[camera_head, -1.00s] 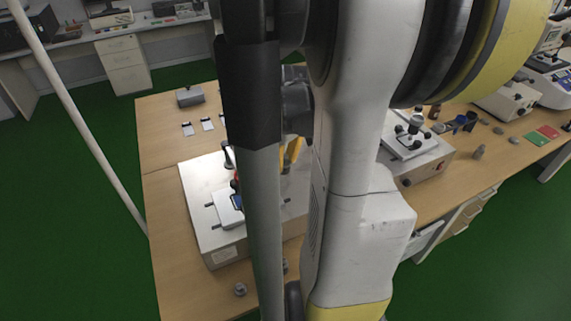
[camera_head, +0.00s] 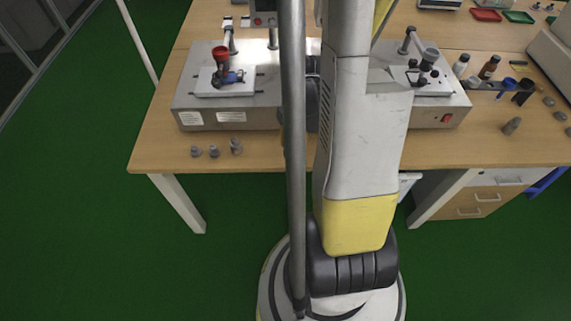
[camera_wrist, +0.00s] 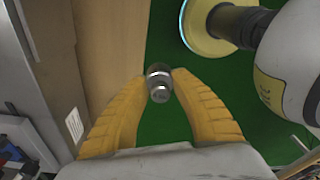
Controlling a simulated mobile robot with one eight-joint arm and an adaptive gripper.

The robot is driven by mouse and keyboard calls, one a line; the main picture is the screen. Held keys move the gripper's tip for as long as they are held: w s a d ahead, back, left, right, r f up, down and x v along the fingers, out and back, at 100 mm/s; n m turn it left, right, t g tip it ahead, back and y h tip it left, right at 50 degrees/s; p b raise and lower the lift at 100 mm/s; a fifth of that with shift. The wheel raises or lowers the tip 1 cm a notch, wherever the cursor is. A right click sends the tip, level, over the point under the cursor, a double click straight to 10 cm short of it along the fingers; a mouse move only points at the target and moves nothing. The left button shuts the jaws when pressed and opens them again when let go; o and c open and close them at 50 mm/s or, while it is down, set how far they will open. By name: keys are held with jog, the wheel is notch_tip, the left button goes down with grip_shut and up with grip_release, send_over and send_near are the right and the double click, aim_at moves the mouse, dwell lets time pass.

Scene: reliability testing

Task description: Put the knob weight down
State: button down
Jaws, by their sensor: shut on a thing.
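My gripper (camera_wrist: 159,76) is shut on a knob weight (camera_wrist: 159,88), a small grey metal piece held between the two yellow fingertips in the wrist view. Green floor shows behind the held weight, and the wooden table (camera_wrist: 112,40) edge is just left of it. In the head view my arm hides the gripper and the held weight. Three similar grey knob weights, a left one (camera_head: 196,152), a middle one (camera_head: 214,151) and a right one (camera_head: 236,146), stand on the table (camera_head: 265,155) near its front edge.
A grey test machine (camera_head: 262,117) with a red-topped fixture (camera_head: 220,55) stands behind the three weights. A second machine (camera_head: 455,112) is to the right, with bottles (camera_head: 489,67) and small grey pieces (camera_head: 512,126) beyond it. Bare tabletop lies left of the weights.

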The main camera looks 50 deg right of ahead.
jog(key=shift+w+f, duration=0.1)
jog(key=shift+f, duration=0.25)
jog(key=b, duration=0.4)
send_over(270, 152)
notch_tip(270, 152, down, 7)
jog(key=shift+r, duration=0.15)
notch_tip(270, 152, down, 4)
jog(key=shift+d+f+b, duration=0.1)
jog(key=shift+b, duration=0.85)
jog(key=c, duration=1.5)
grip_release()
jog(key=o, duration=0.3)
jog(key=shift+o, duration=0.2)
